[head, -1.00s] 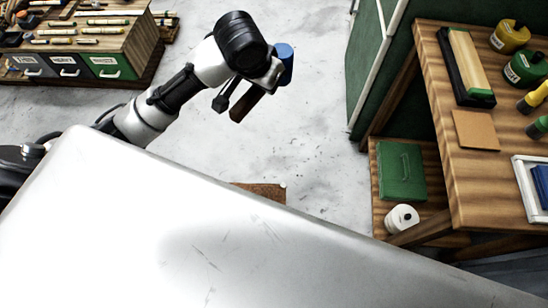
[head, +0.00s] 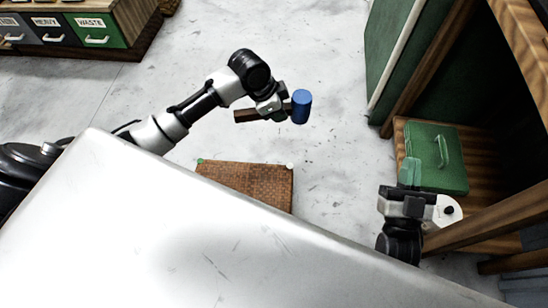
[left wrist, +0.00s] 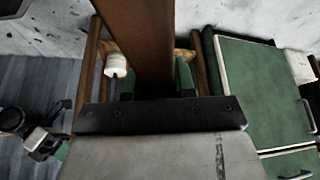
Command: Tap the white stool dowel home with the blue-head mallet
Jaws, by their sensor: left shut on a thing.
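My left gripper (head: 273,110) is shut on the brown handle of the mallet. The mallet's blue head (head: 301,106) points right in the head view, above the floor and clear of the stool. In the left wrist view the handle (left wrist: 140,45) runs up from the jaws; the blue head is not visible there. The woven stool seat (head: 250,186) shows past the pale surface's edge. A white dowel end (head: 290,166) is at its right far corner, a green one (head: 200,161) at its left far corner. My right gripper (head: 408,180) is near the bench; its jaw opening is unclear.
A green toolbox (head: 437,157) sits on the bench's lower shelf (head: 482,160), close to my right gripper. A labelled drawer unit (head: 97,32) stands far left. A green cabinet (left wrist: 262,95) is at right in the left wrist view. Floor around the mallet is clear.

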